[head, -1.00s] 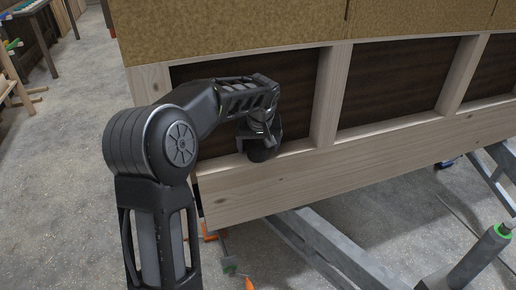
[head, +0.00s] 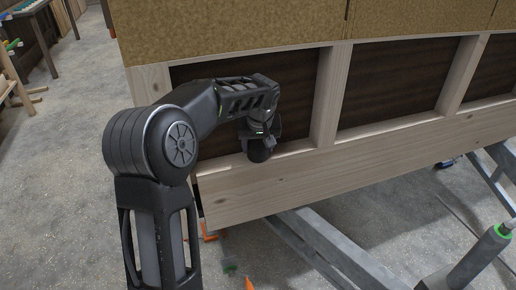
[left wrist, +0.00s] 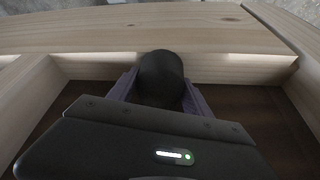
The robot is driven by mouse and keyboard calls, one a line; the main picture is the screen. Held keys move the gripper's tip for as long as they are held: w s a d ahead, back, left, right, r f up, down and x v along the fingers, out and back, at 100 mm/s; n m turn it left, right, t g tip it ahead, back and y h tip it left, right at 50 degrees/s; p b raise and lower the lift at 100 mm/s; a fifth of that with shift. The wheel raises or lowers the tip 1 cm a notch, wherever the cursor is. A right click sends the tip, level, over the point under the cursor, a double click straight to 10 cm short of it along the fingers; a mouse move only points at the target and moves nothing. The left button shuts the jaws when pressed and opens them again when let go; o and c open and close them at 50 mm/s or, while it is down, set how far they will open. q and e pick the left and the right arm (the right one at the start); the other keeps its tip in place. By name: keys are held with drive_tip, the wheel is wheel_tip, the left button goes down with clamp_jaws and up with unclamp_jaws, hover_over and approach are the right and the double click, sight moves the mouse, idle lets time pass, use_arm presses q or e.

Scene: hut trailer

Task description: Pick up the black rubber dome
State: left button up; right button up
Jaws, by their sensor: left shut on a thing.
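The black rubber dome (left wrist: 161,75) shows in the left wrist view as a dark rounded shape between the two fingers of my left gripper (left wrist: 155,88). The fingers are shut on its sides. In the head view the dome (head: 260,153) is a black shape below my left gripper (head: 259,135), in front of the pale wooden rail. I cannot tell whether it touches the rail. My right gripper is not in view.
The wooden frame's bottom rail (head: 350,172) and uprights (head: 328,95) surround dark recessed panels (head: 392,85). Tan insulation board (head: 230,30) is above. Grey metal trailer beams (head: 325,245) run below. A workbench (head: 65,12) stands far left.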

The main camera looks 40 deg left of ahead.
use_arm(q)
drive_tip(key=shift+r, duration=0.1)
drive_tip(key=shift+s+d+r+b, duration=0.1)
drive_tip(key=shift+d+r+b, duration=0.05)
drive_tip(key=shift+r+b, duration=0.2)
drive_tip(key=r, duration=0.6)
drive_tip(key=shift+s+d+b, duration=0.2)
drive_tip(key=shift+d+b, duration=0.1)
drive_tip(key=shift+d, duration=0.1)
drive_tip(key=s+d+b, duration=0.4)
drive_tip(key=s+d, duration=0.7)
drive_tip(key=d, duration=0.4)
drive_tip(key=shift+d, duration=0.2)
drive_tip(key=shift+w, duration=0.15)
